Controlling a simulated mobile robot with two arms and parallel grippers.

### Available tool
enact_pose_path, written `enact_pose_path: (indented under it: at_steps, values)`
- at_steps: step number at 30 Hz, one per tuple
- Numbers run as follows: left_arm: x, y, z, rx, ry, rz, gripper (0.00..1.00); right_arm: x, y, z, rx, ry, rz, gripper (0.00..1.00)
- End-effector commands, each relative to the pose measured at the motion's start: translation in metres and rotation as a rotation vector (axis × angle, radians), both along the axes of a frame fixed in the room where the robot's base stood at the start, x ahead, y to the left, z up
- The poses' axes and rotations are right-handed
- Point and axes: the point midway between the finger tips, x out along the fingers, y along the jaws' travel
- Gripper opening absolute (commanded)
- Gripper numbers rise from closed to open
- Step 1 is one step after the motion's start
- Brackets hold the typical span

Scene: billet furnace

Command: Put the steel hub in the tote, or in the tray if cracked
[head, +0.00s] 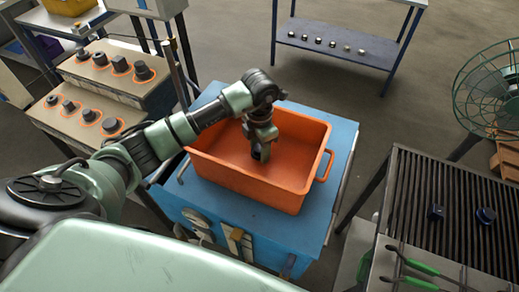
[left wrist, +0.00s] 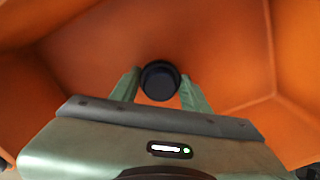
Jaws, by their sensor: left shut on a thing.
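The orange tote (head: 225,178) stands on a blue cabinet (head: 335,165) in the middle of the head view. My left gripper (head: 261,155) reaches down inside it, pointing at its floor. In the left wrist view the left gripper (left wrist: 160,88) is shut on a dark round part, which I take to be the steel hub (left wrist: 160,78). The orange walls and floor of the tote surround it there. Whether the hub touches the floor, and whether it is cracked, I cannot tell. I cannot pick out a tray for cracked parts. My right gripper is not in view.
At the left, stepped stands (head: 105,85) carry several dark parts in orange rings. A slatted rack (head: 460,190) at the right holds two dark parts and green-handled tools. A green wire fan (head: 490,85) stands behind it. A low shelf (head: 330,45) holds small pieces.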

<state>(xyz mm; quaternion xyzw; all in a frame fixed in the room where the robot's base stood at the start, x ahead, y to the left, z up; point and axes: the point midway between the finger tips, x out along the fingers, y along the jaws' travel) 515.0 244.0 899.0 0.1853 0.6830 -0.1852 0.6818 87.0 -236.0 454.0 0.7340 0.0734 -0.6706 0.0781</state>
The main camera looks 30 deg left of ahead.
Motion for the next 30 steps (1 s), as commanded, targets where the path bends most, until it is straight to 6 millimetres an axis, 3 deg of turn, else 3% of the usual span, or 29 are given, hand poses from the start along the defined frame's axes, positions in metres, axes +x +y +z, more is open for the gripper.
enact_pose_path:
  at_steps: [4,15,16,18,30]
  values:
    - [0.000,-0.001,-0.013,-0.001,-0.002,-0.001,0.00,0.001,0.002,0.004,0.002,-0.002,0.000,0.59]
    - [0.001,0.000,-0.019,0.000,-0.004,-0.001,0.00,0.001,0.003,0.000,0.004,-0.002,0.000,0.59]
    - [0.000,0.000,-0.020,0.000,-0.001,-0.001,0.49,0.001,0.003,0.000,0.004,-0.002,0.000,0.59]
    - [0.000,0.000,-0.019,0.000,-0.001,-0.001,0.68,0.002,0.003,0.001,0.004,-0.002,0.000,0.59]
    - [0.000,0.000,-0.013,0.000,-0.002,-0.001,0.68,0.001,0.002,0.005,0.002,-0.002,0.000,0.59]
